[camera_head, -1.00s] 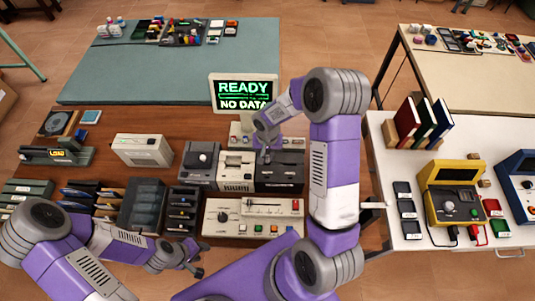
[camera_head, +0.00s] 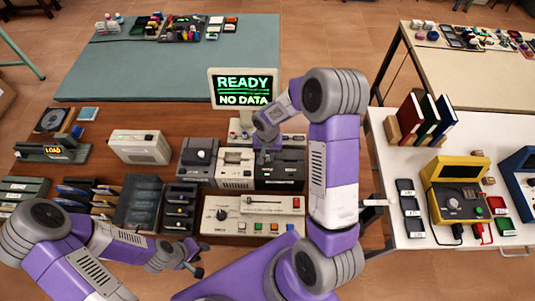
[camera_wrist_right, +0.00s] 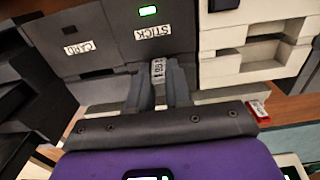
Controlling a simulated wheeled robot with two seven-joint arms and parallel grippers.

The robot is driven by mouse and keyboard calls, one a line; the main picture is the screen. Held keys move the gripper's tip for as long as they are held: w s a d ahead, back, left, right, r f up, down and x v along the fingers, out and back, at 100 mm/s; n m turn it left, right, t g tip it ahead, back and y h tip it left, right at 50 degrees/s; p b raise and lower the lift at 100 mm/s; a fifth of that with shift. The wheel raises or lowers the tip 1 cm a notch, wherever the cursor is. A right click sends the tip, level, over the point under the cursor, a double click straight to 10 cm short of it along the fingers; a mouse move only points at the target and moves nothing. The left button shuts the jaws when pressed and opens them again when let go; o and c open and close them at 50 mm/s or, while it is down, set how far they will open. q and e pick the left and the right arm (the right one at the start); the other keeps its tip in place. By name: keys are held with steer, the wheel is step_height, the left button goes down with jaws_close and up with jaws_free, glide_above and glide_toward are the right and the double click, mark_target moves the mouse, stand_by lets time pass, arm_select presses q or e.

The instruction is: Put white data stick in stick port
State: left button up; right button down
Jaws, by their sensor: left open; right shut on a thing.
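My right gripper (camera_head: 265,152) is at the front of the dark drive unit (camera_head: 280,170) in the head view. In the right wrist view its two fingers (camera_wrist_right: 158,84) are shut on a small light stick (camera_wrist_right: 157,69) with a printed label. The stick is at the dark panel, close to the STICK label (camera_wrist_right: 152,32) and a lit green lamp (camera_wrist_right: 148,11). I cannot tell how far it is in the port; the opening is hidden. My left gripper (camera_head: 188,262) is open and empty, low at the left.
A monitor (camera_head: 243,88) behind the units reads READY, NO DATA. The panel's other half has a CARD label (camera_wrist_right: 80,47). A control panel (camera_head: 252,217) with a knob and buttons lies in front. A yellow device (camera_head: 455,185) stands on the white table at right.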

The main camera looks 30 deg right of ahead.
steer(key=c, duration=1)
jaws_free()
steer(key=shift+o, duration=0.2)
steer(key=shift+r, duration=0.1)
steer(key=shift+r+p, duration=2.65)
steer(key=shift+r, duration=1.35)
steer(key=shift+f, duration=0.1)
